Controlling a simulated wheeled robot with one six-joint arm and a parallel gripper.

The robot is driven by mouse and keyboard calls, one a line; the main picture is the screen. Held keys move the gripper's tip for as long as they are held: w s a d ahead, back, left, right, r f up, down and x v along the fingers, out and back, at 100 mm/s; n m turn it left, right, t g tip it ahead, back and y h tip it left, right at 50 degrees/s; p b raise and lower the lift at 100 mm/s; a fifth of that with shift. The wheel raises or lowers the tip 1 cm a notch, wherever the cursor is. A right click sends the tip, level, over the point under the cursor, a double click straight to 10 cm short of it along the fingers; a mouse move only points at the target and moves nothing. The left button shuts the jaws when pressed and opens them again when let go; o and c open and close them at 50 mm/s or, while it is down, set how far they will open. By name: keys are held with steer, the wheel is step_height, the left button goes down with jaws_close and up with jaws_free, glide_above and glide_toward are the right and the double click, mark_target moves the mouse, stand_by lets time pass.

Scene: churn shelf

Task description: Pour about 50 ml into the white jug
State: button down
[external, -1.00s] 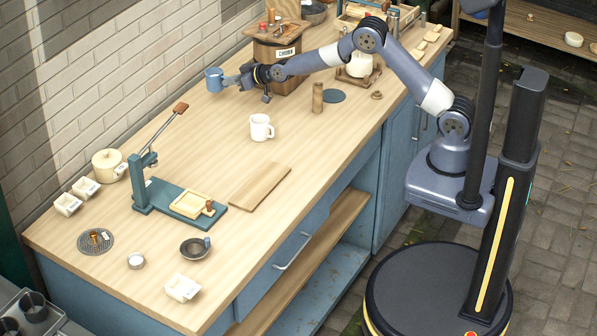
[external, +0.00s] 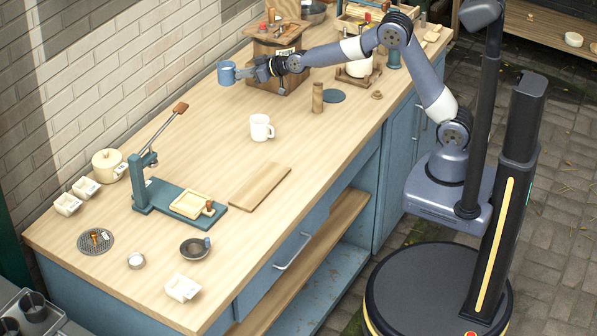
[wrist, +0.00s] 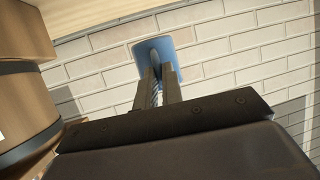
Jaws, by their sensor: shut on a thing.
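My gripper (external: 241,73) is shut on a blue mug (external: 226,73), held at the back of the counter beside the wooden churn box. In the wrist view, the gripper's fingers (wrist: 158,85) close on the blue mug (wrist: 150,48), with the brick wall behind it. The mug looks roughly upright and appears raised above the counter; its contents cannot be seen. The white jug (external: 261,128) stands upright on the counter, in front and to the right of the blue mug, apart from it. Its inside is too small to read.
The wooden churn box (external: 281,70) stands close to my gripper. A board (external: 260,187) and a teal lever press (external: 180,200) are nearer the front. Counter around the jug is clear.

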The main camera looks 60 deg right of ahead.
steer(key=s+a+f+y+b, duration=0.1)
steer(key=s+f+b, duration=0.2)
steer(key=s+b, duration=0.4)
steer(key=s+a+f+n+y+b, duration=0.1)
steer(key=s+f+b, duration=0.2)
steer(key=s+b, duration=0.4)
steer(key=s+a+f+n+y+b, duration=0.1)
steer(key=s+f+b, duration=0.3)
steer(key=s+b, duration=0.4)
steer(key=shift+s+g, duration=0.4)
steer(key=shift+s, duration=3.4)
steer(key=shift+r, duration=0.1)
steer(key=shift+w+d+r+h+p, duration=0.3)
steer(key=shift+r+h+p, duration=0.15)
steer(key=shift+p, duration=0.5)
steer(key=p, duration=0.1)
steer(key=r+p, duration=0.1)
steer(key=p, duration=0.1)
steer(key=shift+w+a+g+h, duration=0.1)
steer(key=shift+w+g+h, duration=0.2)
steer(key=shift+g, duration=0.1)
steer(key=w+a+r+g+h+p, duration=0.2)
steer(key=w+r+g+p, duration=0.3)
steer(key=p, duration=1.6)
steer(key=shift+w+a+r+m+g, duration=0.2)
steer(key=shift+w+r+m+g, duration=0.2)
steer(key=shift+w+r, duration=0.1)
